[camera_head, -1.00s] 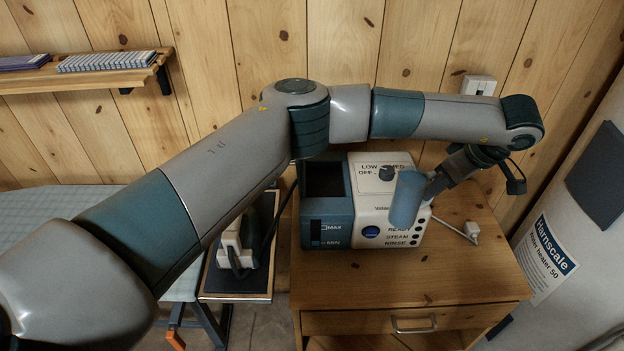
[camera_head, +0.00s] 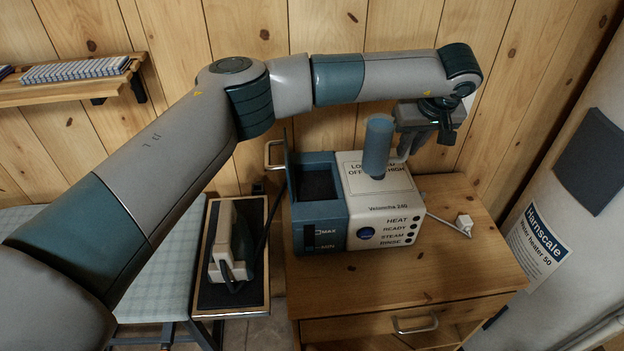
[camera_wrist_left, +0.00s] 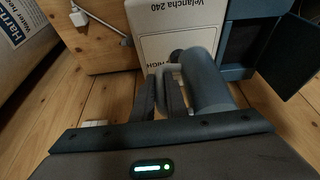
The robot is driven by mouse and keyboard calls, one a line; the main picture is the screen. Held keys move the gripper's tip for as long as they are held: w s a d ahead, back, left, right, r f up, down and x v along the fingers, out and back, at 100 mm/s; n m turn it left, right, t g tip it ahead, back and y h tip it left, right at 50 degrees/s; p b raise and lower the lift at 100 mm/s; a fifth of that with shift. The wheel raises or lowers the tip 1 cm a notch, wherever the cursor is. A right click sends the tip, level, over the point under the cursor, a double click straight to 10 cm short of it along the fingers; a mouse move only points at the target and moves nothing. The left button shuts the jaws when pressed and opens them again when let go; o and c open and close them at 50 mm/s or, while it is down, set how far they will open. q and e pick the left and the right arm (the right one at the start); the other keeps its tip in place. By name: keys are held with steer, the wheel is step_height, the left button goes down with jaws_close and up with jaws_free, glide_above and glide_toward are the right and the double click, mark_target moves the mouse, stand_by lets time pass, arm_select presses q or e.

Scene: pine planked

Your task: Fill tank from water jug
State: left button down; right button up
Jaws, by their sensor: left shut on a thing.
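The water jug (camera_head: 378,147) is a blue-grey cylinder with a light handle, upright above the white half of the steam station (camera_head: 385,205). My left gripper (camera_head: 402,153) is shut on the jug's handle from the right. In the left wrist view the jug (camera_wrist_left: 207,82) is beside the two fingers (camera_wrist_left: 160,97). The tank (camera_head: 317,181) is the blue left part of the station, with a dark open top and a raised lid (camera_head: 291,168); it also shows in the left wrist view (camera_wrist_left: 236,72). The jug's contents are hidden. My right gripper is out of view.
The station stands on a wooden cabinet (camera_head: 462,262). An iron (camera_head: 231,245) rests on a dark board to the left, near the ironing board (camera_head: 158,285). A white water heater (camera_head: 565,190) stands at right. A plug and cord (camera_head: 463,222) lie on the cabinet.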

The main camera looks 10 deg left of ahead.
mark_target(377, 125)
arm_select(q)
steer(key=shift+s+a+r, duration=0.1)
steer(key=shift+a, duration=0.05)
steer(key=shift+a+r+h, duration=0.15)
steer(key=shift+a+h, duration=0.25)
steer(key=shift+h, duration=0.4)
steer(key=shift+a+r+n+t+h+p, duration=0.2)
steer(key=shift+r+h, duration=0.1)
steer(key=shift+r, duration=0.1)
steer(key=shift+a+r+n+t+h+p, duration=0.1)
steer(key=shift+a+r+h+p, duration=0.1)
steer(key=shift+r+h, duration=0.15)
steer(key=shift+s+a+r+h, duration=0.15)
steer(key=shift+a+r+h, duration=0.2)
steer(key=shift+r+h, duration=0.2)
steer(key=shift+s+a+r+n+h+p, duration=0.1)
steer(key=shift+a+n+h+p, duration=0.25)
steer(key=shift+a+h, duration=0.4)
steer(key=shift+a+t+h, duration=0.3)
steer(key=shift+h, duration=0.05)
steer(key=shift+a, duration=0.1)
steer(key=shift+s+a+r+h, duration=0.1)
steer(key=shift+a+h, duration=0.2)
steer(key=shift+h, duration=0.2)
steer(key=shift+a+r+n+t+h+p, duration=0.15)
steer(key=shift+a+n+t+h+p, duration=0.2)
steer(key=shift+h, duration=0.25)
